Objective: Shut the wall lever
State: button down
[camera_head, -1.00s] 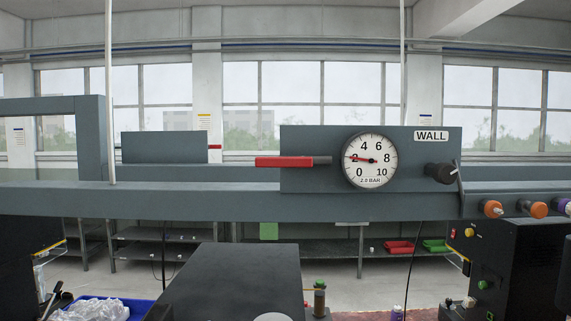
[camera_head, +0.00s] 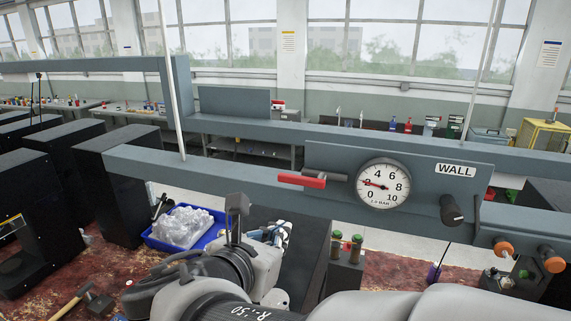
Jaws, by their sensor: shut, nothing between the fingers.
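The wall lever is a red handle (camera_head: 302,180) at the left end of a grey panel (camera_head: 330,155) marked WALL. It lies roughly level, pointing left from a dark stem. A round white gauge (camera_head: 383,185) sits right of it, its red needle near 2. My gripper (camera_head: 237,203) is in the lower middle, pointing up, shut and empty. In the picture it is below and left of the red handle, apart from it. My arm fills the bottom edge.
A black knob (camera_head: 452,210) and orange knobs (camera_head: 503,247) sit right of the gauge. A grey rail (camera_head: 220,178) crosses behind my gripper, and a white upright rod (camera_head: 173,80) stands left. A blue bin (camera_head: 150,241) with clear bags is at lower left.

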aim_at(301, 181)
jog(key=w+d+r+n+p, duration=0.1)
jog(key=w+r+p, duration=0.1)
jog(key=w, duration=0.7)
jog(key=shift+d+t+p, duration=0.25)
jog(key=shift+t+p, duration=0.15)
jog(key=shift+p, duration=0.1)
jog(key=shift+w, duration=0.15)
jog(key=shift+r, duration=0.1)
